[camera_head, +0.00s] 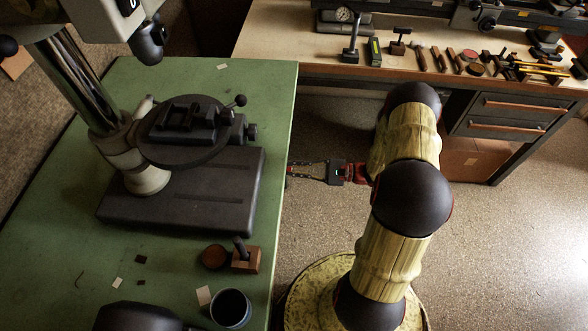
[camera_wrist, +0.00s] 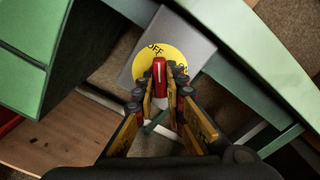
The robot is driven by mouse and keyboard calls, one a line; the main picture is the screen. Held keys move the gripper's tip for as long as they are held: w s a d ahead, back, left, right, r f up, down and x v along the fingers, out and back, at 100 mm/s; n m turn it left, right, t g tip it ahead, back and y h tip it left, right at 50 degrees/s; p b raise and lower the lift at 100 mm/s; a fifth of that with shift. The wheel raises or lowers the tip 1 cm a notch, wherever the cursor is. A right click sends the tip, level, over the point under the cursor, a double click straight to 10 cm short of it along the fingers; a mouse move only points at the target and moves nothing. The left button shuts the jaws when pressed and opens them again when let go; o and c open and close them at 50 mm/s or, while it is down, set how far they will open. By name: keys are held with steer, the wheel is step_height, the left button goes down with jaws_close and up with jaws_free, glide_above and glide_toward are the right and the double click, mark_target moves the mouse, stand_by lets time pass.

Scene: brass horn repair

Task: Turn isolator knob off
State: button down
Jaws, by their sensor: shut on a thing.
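The isolator shows in the wrist view as a grey box (camera_wrist: 196,45) with a round yellow plate (camera_wrist: 147,63) and a red knob (camera_wrist: 159,69) with a pale line. "OFF" is printed at the plate's upper edge; other lettering at its right is partly hidden. The knob's visible end points up the picture, close to "OFF". My gripper (camera_wrist: 161,88) is shut on the knob, one finger on each side. In the head view my gripper (camera_head: 294,170) reaches to the green table's right edge. The isolator is hidden there.
The green table (camera_head: 268,100) carries a drill press (camera_head: 190,190), a small wooden block (camera_head: 246,261) and a dark cup (camera_head: 231,307). A workbench (camera_head: 300,45) with tools stands behind. Green frame members (camera_wrist: 262,85) surround the isolator. Open floor lies right of my arm.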

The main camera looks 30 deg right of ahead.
steer(key=shift+n, duration=0.9)
steer(key=c, duration=1.9)
jaws_free()
steer(key=shift+o, duration=0.3)
steer(key=v, duration=1.2)
